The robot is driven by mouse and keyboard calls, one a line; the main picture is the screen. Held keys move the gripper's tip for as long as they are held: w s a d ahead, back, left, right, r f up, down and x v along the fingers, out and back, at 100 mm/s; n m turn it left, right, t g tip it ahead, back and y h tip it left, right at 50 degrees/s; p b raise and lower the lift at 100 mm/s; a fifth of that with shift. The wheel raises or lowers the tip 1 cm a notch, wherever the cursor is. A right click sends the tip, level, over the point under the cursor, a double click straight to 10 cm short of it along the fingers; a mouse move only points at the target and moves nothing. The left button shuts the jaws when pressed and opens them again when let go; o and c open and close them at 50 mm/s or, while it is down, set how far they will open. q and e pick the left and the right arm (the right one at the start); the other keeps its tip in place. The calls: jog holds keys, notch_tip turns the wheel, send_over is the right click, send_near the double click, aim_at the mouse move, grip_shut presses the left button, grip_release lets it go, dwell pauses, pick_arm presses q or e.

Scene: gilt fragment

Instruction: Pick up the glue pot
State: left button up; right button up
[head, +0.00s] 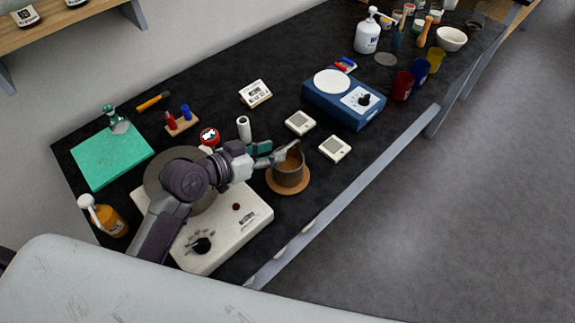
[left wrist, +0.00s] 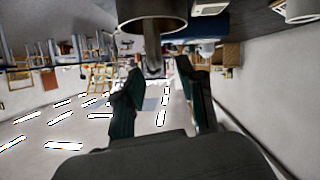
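The glue pot (head: 288,171) looks like a dark pot with brown contents, standing upright on a round cork coaster (head: 302,188) near the bench's front edge. In the left wrist view the pot (left wrist: 150,14) is at the top, with a handle-like part (left wrist: 153,68) pointing toward my fingers. My left gripper (head: 268,153) is at the pot's left side, near its rim. In the left wrist view the left gripper (left wrist: 162,85) has its dark green fingers apart, with the handle end between or just ahead of them. I cannot tell whether they touch it. My right gripper is not visible.
A white hotplate (head: 238,229) lies under my left arm. Two small white devices (head: 300,122) (head: 334,148) and a blue scale (head: 344,104) stand to the right. A white cylinder (head: 244,128) is behind the gripper. Bench front right of the pot is clear.

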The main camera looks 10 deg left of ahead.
aim_at(287, 147)
pick_arm(q)
jog(key=shift+w+d+p, duration=0.55)
jog(key=shift+d+p, duration=0.1)
jog(key=shift+d, duration=0.1)
jog(key=x, duration=0.2)
jog(key=shift+w+d+f+p, duration=0.1)
jog(key=shift+d+f+p, duration=0.1)
jog(key=shift+p, duration=0.15)
jog(key=shift+w+d+f, duration=0.15)
jog(key=shift+w+f, duration=0.05)
jog(key=shift+w, duration=0.1)
jog(key=shift+w+f, duration=0.1)
jog(key=shift+f, duration=0.05)
jog(key=c, duration=0.6)
grip_shut()
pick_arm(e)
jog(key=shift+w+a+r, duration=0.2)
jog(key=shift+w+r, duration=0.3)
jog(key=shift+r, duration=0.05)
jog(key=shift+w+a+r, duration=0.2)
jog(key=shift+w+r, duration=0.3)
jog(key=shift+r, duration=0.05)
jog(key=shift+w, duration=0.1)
